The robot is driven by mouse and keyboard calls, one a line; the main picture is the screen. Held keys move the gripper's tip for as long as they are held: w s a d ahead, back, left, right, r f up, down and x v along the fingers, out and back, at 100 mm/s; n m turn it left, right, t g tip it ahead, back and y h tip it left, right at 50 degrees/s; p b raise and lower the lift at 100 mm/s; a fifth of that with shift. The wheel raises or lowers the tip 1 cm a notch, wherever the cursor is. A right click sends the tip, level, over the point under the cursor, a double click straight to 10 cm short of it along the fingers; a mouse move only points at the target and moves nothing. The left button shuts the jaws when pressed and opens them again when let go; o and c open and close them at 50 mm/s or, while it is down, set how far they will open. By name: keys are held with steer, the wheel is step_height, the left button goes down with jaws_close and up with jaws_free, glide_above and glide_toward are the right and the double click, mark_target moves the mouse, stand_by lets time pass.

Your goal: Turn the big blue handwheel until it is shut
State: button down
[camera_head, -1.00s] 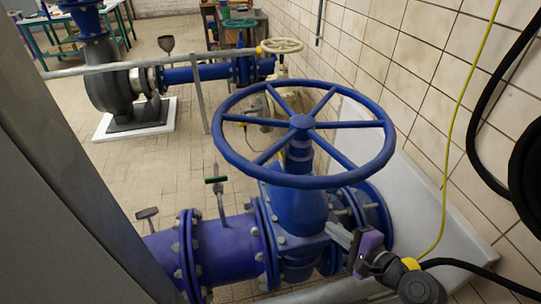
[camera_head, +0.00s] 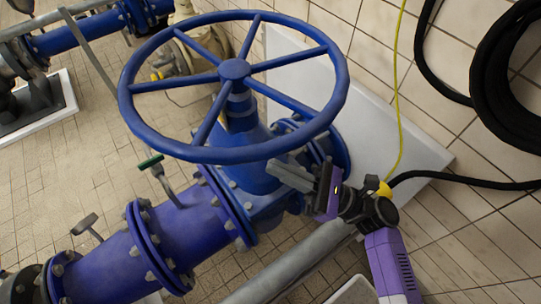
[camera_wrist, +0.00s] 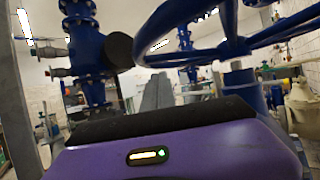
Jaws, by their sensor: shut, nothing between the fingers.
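The big blue handwheel (camera_head: 235,70) sits level on top of a blue valve (camera_head: 245,150), with several spokes running from its hub to the rim. It also shows in the wrist view (camera_wrist: 205,55), where its rim and spokes cross the upper right. My gripper (camera_head: 275,172) is at the near right side of the wheel, just below the rim in the head view, with grey fingers pointing left. The fingers are together and hold nothing; they also show in the wrist view (camera_wrist: 157,95). I cannot tell whether they touch the wheel or valve.
A blue flanged pipe (camera_head: 160,240) runs to the lower left, with a small green-handled lever (camera_head: 152,163) on it. A grey pipe (camera_head: 300,262) passes in front. Black hose coils (camera_head: 510,85) and a yellow cable (camera_head: 397,90) hang on the tiled wall at right.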

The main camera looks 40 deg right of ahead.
steer(key=p+x, duration=0.2)
steer(key=x, duration=0.9)
steer(key=shift+w+a, duration=0.25)
steer(key=shift+a+r, duration=0.1)
steer(key=shift+r, duration=0.05)
